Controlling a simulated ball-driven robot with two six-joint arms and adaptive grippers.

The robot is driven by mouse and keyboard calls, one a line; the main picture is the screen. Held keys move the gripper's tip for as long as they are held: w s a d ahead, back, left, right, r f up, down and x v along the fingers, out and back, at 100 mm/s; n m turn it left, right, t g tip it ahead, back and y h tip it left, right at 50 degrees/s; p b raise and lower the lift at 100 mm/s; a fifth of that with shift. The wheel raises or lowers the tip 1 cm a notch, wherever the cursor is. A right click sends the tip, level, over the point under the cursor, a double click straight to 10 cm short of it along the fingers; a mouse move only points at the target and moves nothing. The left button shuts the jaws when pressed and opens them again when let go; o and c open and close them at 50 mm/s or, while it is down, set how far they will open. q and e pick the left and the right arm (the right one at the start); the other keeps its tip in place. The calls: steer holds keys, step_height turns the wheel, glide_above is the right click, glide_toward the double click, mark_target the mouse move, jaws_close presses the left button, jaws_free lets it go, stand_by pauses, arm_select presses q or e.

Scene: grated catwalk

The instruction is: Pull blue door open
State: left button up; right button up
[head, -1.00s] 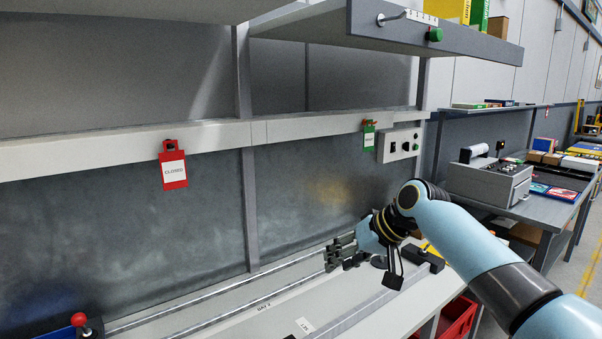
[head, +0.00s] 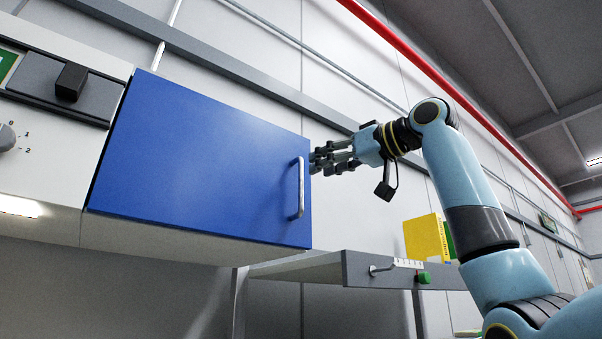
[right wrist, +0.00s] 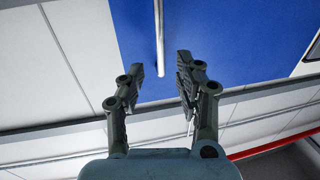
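The blue door (head: 200,160) is the front of a wall cabinet left of centre in the head view and looks shut. Its silver upright bar handle (head: 300,188) is near its right edge. My right gripper (head: 316,161) is just right of the handle, by its upper part. In the right wrist view the blue door (right wrist: 215,35) fills the upper middle. My right gripper (right wrist: 159,66) is open there, and the end of the handle (right wrist: 158,35) lies in line with the gap between the fingertips. I cannot tell whether they touch it. My left gripper is not in view.
Left of the door is a white panel with a black switch (head: 71,82) and a grey knob (head: 6,137). Below right, a grey shelf (head: 355,268) carries a yellow box (head: 425,240) and has a green button (head: 424,277). A red pipe (head: 430,75) runs high on the wall.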

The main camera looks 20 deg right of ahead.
steer(key=p, duration=0.3)
glide_above(300, 207)
steer(key=shift+w+d, duration=0.15)
steer(key=shift+w, duration=0.15)
jaws_close()
